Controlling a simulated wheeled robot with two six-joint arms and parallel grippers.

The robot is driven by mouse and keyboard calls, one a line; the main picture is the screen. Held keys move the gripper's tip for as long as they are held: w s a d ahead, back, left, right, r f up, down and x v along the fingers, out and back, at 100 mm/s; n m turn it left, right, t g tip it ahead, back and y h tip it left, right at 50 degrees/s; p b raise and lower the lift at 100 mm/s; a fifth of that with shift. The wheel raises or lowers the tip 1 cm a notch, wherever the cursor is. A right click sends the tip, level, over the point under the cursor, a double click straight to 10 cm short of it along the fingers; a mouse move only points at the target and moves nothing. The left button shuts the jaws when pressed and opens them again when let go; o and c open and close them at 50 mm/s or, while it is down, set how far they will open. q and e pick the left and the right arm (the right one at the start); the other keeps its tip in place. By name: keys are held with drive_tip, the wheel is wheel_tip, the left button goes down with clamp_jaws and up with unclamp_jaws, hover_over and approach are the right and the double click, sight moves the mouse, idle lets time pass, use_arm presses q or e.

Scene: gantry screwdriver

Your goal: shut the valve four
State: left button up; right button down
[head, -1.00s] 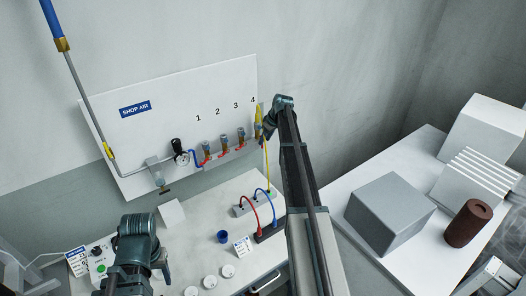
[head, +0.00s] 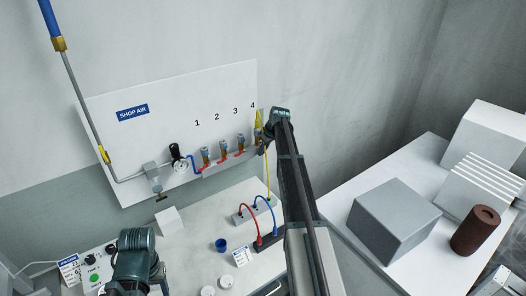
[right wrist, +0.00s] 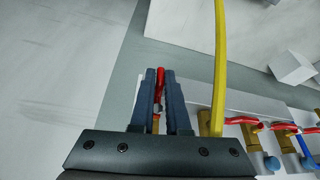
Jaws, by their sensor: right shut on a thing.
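The manifold on the wall board carries valves marked 1 to 4. Valve four is at the right end under the "4" (head: 253,105), largely hidden by my right wrist in the head view. In the right wrist view my right gripper (right wrist: 160,74) is shut on valve four's red lever (right wrist: 159,86), which stands between its fingers. A yellow hose (right wrist: 220,60) runs just right of the fingers. The other red levers (right wrist: 242,120) lie sideways along the manifold. My left arm is at the lower left of the head view; its gripper jaws do not show.
A pressure gauge (head: 180,165) sits left of valve one. A grey box (head: 393,221) and brown cylinder (head: 475,231) stand on the right table.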

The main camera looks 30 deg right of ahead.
use_arm(q)
drive_tip(key=shift+f, duration=0.15)
use_arm(e)
drive_tip(key=shift+f+y, duration=0.1)
drive_tip(key=shift+y, duration=0.2)
drive_tip(key=shift+a+f+m+y+b, duration=0.1)
drive_tip(key=shift+a+m+y+b, duration=0.15)
drive_tip(key=shift+y+b, duration=0.65)
use_arm(q)
wheel_tip(320, 180, down, 15)
drive_tip(key=b, duration=1.3)
drive_tip(key=shift+f+b, duration=0.9)
drive_tip(key=shift+b, duration=0.2)
drive_tip(key=shift+f+b, duration=0.3)
use_arm(e)
drive_tip(key=m+y, duration=0.1)
drive_tip(key=y, duration=0.3)
drive_tip(key=a+r+m+y, duration=0.1)
drive_tip(key=y, duration=0.3)
drive_tip(key=a+r+m+y, duration=0.1)
drive_tip(key=y, duration=0.4)
drive_tip(key=shift+s+r+m+t, duration=0.1)
drive_tip(key=shift+m+t, duration=0.15)
drive_tip(key=shift+t, duration=0.15)
drive_tip(key=shift+r, duration=0.1)
